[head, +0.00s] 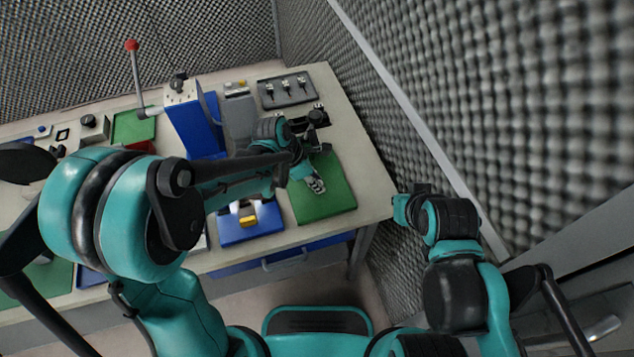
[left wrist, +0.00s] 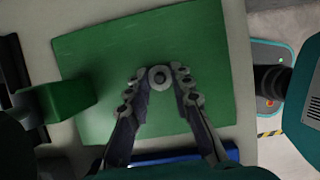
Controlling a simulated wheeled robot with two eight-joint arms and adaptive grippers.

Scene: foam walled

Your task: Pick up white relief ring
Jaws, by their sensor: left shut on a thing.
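The white relief ring (left wrist: 159,77) is a small pale ring with a dark centre hole in the left wrist view. My left gripper (left wrist: 159,80) is shut on it, with one fingertip on each side. The ring is over the green mat (left wrist: 190,45); I cannot tell whether it touches the mat. In the head view my left gripper (head: 317,186) is over the green mat (head: 335,205) at the table's right end. The ring is too small to make out there. My right arm is bent beside the table's right edge; its gripper does not show.
A blue tray (head: 262,238) with a yellow piece lies left of the mat. A blue-sided machine (head: 190,125) with a red-knobbed lever (head: 132,46) stands further left. A dark tool tray (head: 286,90) is at the back. A green block (left wrist: 66,100) stands by the mat. Foam walls close in behind and right.

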